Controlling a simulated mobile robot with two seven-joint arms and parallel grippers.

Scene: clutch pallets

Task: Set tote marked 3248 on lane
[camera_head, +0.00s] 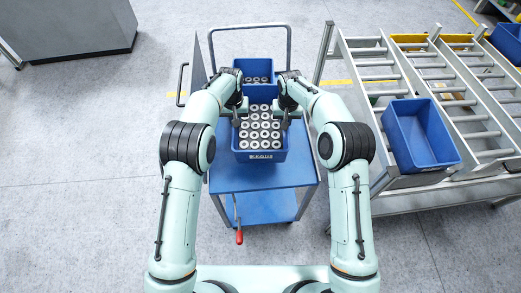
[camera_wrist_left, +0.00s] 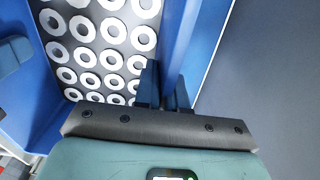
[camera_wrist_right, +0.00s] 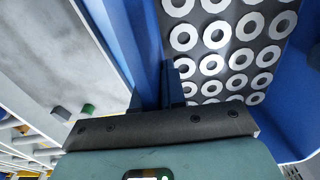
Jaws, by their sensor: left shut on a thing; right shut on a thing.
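A blue tote (camera_head: 260,156) filled with rows of white ring-shaped parts is at the front of the blue cart. A label is on its front wall, but its number is too small to read. My left gripper (camera_head: 237,112) is shut on the tote's left wall; its fingers straddle the wall in the left wrist view (camera_wrist_left: 164,88). My right gripper (camera_head: 287,115) is shut on the right wall, also seen in the right wrist view (camera_wrist_right: 170,88). I cannot tell whether the tote is lifted off the cart. The roller lanes (camera_head: 375,78) are at the right.
A second blue tote (camera_head: 255,64) with ring parts stands behind on the cart (camera_head: 228,181). An empty blue tote (camera_head: 421,137) sits at the near end of a lane. Metal rails edge the lanes. A grey cabinet (camera_head: 70,25) stands far left; the floor between is clear.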

